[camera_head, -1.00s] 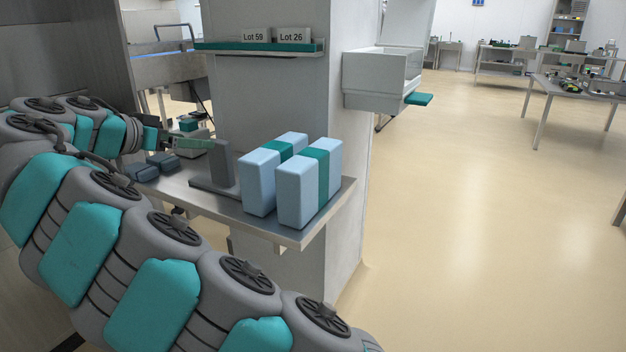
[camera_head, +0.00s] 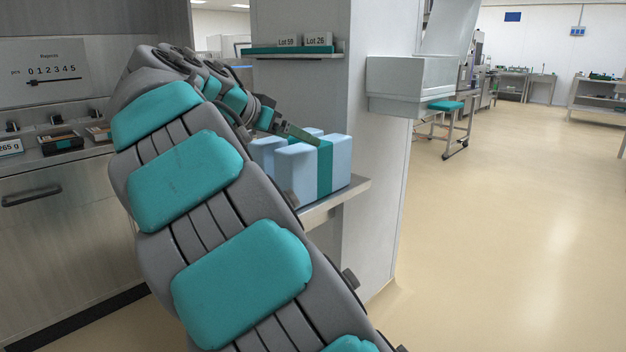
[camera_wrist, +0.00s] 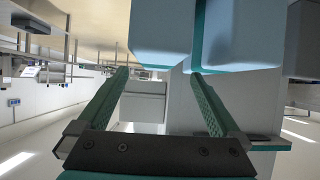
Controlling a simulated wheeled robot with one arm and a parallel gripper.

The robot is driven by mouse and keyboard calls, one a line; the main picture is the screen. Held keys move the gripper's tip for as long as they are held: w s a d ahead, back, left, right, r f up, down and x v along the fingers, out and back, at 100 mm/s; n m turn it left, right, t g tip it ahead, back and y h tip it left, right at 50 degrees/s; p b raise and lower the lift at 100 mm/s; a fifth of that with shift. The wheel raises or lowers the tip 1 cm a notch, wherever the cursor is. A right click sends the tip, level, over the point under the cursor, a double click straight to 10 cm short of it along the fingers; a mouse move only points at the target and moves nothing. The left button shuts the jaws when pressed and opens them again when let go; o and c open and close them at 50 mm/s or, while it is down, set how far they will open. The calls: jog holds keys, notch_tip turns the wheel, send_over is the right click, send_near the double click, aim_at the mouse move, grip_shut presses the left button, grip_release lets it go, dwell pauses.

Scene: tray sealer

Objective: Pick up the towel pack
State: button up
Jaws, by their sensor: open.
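My gripper (camera_head: 302,134) is at the upper part of the packs, partly hidden by my arm. In the wrist view my gripper (camera_wrist: 158,73) is open and empty, its two green fingers spread. I cannot tell whether a fingertip touches one.
A ledge with cards Lot 59 (camera_head: 289,42) and Lot 26 (camera_head: 318,40) is above the packs on the pillar. A white bin (camera_head: 408,85) is mounted right of it. A counter with a 265 g tag (camera_head: 10,147) is at left. Open floor lies right.

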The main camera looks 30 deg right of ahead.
aim_at(316, 149)
jog(key=shift+x, duration=1.2)
jog(key=shift+s+f+x, duration=0.15)
jog(key=shift+x, duration=1.15)
jog(key=shift+s+f+x, duration=0.1)
jog(key=shift+s+x, duration=0.05)
jog(key=shift+x, duration=1.2)
jog(key=shift+a, duration=0.1)
grip_shut()
